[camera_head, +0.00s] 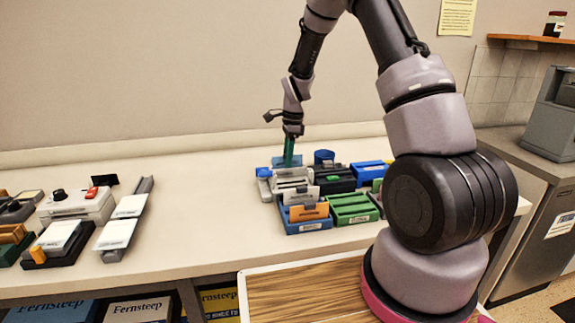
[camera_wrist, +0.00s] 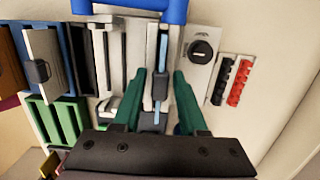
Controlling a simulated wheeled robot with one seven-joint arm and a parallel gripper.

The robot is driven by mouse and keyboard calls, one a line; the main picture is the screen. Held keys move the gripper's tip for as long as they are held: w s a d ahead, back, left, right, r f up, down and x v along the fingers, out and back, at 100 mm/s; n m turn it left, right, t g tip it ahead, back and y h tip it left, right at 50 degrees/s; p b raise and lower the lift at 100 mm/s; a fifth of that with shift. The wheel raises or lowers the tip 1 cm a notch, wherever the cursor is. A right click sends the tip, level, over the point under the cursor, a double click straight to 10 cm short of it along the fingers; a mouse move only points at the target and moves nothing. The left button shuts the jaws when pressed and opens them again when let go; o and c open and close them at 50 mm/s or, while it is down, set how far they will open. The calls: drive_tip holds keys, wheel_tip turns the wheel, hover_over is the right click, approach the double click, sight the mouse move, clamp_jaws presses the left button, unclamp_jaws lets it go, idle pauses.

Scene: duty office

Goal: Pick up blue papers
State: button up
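A thin blue edge, which looks like the blue papers (camera_wrist: 160,86), stands in a narrow light slot in the wrist view. In the head view a light blue piece (camera_head: 280,161) shows at the back of the desk group, beside my green fingers; I cannot tell if it is the same thing. My gripper (camera_wrist: 158,74) is open, with one green finger on each side of the blue edge and a gap on both sides. In the head view my gripper (camera_head: 289,163) points down over the back of the group. The fingers hide part of what lies beneath.
A blue tray (camera_head: 306,227) with an orange card and a green tray (camera_head: 352,208) stand in front. A blue cylinder (camera_head: 324,157) is just right of my gripper. A white device (camera_head: 78,206) stands at the left. The table between (camera_head: 190,215) is clear.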

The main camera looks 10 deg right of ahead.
clamp_jaws()
drive_tip(key=shift+r, duration=0.1)
